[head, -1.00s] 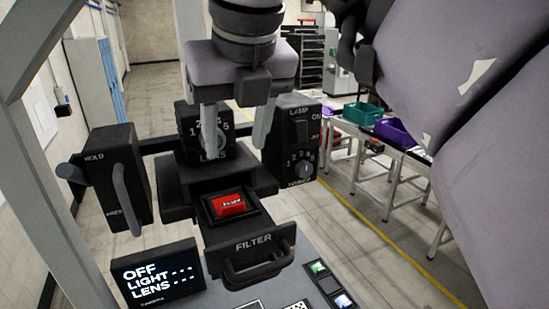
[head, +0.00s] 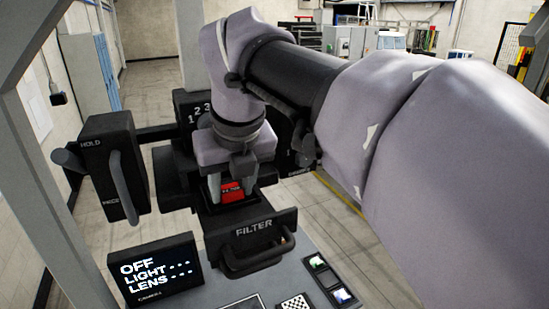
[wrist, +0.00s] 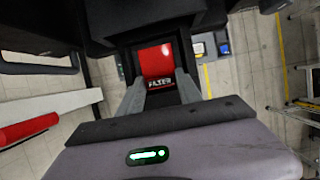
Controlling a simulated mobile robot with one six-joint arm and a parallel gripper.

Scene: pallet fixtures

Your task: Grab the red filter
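The red filter (head: 231,188) lies in the dark recess of the drawer marked FILTER (head: 252,229). In the wrist view the red filter (wrist: 156,62) shows its lettered face between my fingers. My gripper (head: 231,194) points down over it, with one finger at each side. In the wrist view my gripper (wrist: 159,80) looks open, its fingertips close to the filter's sides. I cannot tell whether they touch it. The fingers and palm hide part of the filter in the head view.
A box marked HOLD with a handle (head: 124,188) stands left of the drawer. A screen (head: 155,268) reads OFF, LIGHT, LENS. Lit buttons (head: 317,263) sit at the front right. A dark knob panel (head: 190,108) stands behind my gripper.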

